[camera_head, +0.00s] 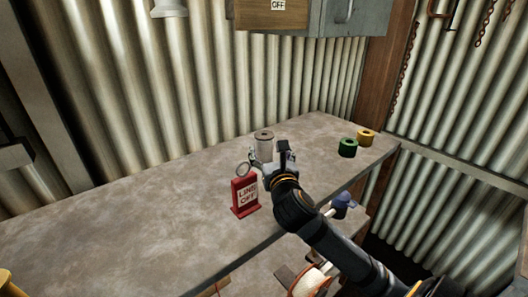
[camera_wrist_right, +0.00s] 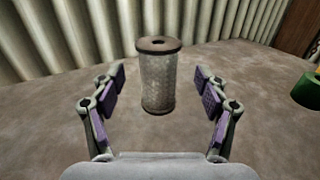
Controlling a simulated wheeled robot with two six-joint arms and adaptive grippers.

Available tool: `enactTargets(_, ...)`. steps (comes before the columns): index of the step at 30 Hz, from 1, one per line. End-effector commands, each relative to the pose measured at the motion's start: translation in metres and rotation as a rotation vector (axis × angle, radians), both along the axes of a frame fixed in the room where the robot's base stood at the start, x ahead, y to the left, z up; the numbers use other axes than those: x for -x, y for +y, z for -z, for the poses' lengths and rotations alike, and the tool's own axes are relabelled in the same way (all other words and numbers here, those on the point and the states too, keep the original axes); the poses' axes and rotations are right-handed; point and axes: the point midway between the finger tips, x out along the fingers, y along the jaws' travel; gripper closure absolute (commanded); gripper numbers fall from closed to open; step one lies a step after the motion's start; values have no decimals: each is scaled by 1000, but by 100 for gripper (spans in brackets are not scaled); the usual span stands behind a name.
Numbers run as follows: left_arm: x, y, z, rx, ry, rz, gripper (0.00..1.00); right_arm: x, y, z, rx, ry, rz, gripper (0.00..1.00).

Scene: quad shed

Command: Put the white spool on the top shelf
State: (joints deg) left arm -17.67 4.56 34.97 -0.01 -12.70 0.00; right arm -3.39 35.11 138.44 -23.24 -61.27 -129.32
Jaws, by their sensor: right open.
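The white spool (camera_head: 264,148), a pale cylinder with a brown top, stands upright on the grey bench top (camera_head: 140,225). It also stands upright in the right wrist view (camera_wrist_right: 158,85). My right gripper (camera_head: 268,161) is open and low over the bench. In the wrist view the spool is centred between its spread fingers, a little beyond them, with visible gaps on both sides. No contact shows. My left gripper is not in view. I cannot make out which surface is the top shelf.
Green (camera_head: 347,148) and yellow (camera_head: 366,137) spools stand at the right end. A grey cabinet (camera_head: 350,18) and wooden box (camera_head: 272,20) hang above.

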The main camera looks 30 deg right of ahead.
Motion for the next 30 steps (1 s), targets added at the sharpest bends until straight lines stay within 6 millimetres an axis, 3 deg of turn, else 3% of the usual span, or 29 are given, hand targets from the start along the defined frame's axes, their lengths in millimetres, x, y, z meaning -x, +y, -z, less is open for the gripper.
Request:
enactTargets(3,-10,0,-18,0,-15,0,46,-20,-6,-2,-8,2,2,26)
enactTargets(7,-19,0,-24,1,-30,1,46,-37,-13,0,-4,1,1,26)
enactTargets(15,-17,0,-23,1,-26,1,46,-42,-15,4,-3,1,0,26)
enactTargets(30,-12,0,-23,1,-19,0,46,-42,-15,3,-3,1,0,92)
